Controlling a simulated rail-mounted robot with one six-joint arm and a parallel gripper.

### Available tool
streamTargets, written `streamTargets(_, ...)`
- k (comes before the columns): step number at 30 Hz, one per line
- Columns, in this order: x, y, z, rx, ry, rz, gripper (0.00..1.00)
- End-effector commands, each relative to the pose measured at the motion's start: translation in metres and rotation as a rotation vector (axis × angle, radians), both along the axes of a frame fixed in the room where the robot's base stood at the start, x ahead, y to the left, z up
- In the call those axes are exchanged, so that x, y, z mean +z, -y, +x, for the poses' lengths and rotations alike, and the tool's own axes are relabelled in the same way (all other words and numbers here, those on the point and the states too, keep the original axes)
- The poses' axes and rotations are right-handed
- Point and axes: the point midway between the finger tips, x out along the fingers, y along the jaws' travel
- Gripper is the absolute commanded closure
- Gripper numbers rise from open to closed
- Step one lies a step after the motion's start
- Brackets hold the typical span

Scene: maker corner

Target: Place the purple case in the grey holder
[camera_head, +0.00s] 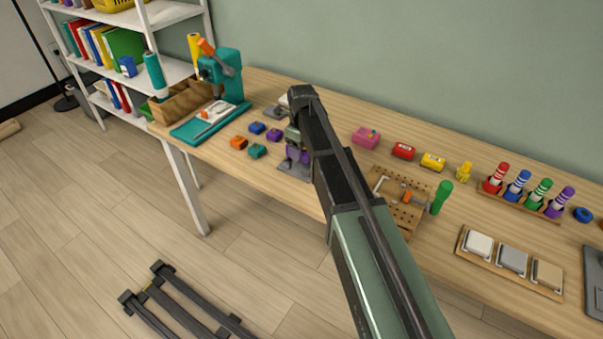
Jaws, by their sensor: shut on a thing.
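My gripper (297,155) is over the front middle of the table, pointing down, partly hidden by my own arm. It is shut on a purple case (303,156), of which only a part shows. A flat grey piece (292,170) lies directly below the case and looks like the grey holder. I cannot tell whether the case touches it or is seated in it. A smaller purple block (274,135) lies on the table just left of my gripper.
Orange (239,142), blue (257,128) and teal (257,151) blocks lie at left, near a teal machine (222,75). Right of my arm are a pegboard (413,214), a green cylinder (441,197) and a board with three pads (512,260). My arm covers the table's middle.

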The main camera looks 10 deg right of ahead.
Motion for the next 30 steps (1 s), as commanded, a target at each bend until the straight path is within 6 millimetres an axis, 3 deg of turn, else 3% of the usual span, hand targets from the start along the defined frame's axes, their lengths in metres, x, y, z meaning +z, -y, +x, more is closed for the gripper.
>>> streamTargets(4, -0.006, 0.0, 0.0, 0.0, 0.0, 0.0, 0.66)
streamTargets(10, -0.046, 0.0, 0.0, 0.0, 0.0, 0.0, 0.66)
streamTargets(21, -0.045, 0.0, 0.0, 0.0, 0.0, 0.0, 0.66)
streamTargets(22, -0.044, 0.0, 0.0, 0.0, 0.0, 0.0, 0.33)
streamTargets(26, -0.044, 0.0, 0.0, 0.0, 0.0, 0.0, 0.14)
streamTargets(30, -0.044, 0.0, 0.0, 0.0, 0.0, 0.0, 0.11)
